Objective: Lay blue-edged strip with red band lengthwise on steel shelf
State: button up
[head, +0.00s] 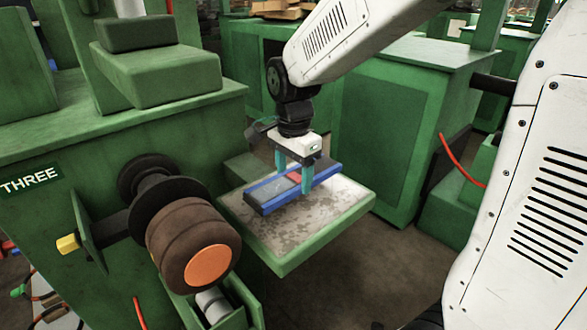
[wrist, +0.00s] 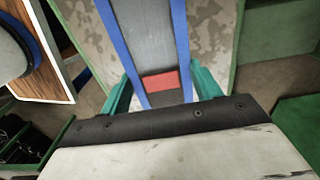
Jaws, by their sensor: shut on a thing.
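The blue-edged strip (head: 268,195) is dark grey with blue long edges and a red band (head: 294,177). My gripper (head: 293,180) is shut on it at the red band, with one teal finger on each long edge. In the wrist view the strip (wrist: 140,40) runs away from my gripper (wrist: 160,95), and its red band (wrist: 160,81) lies between the fingers. The steel shelf (head: 325,215) has a worn, blotchy grey top and a green rim. The strip is over the shelf; whether it touches the top I cannot tell.
A brown roller with an orange end (head: 208,266) stands just left of the shelf. A green machine marked THREE (head: 30,182) is at the left. Green cabinets (head: 390,130) stand behind the shelf. The shelf's front and right parts are bare.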

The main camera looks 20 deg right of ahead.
aim_at(293, 179)
jog(key=shift+f, duration=1.4)
jog(key=o, duration=1.1)
jog(key=shift+c, duration=0.2)
notch_tip(293, 179, up, 8)
jog(key=shift+f, duration=0.15)
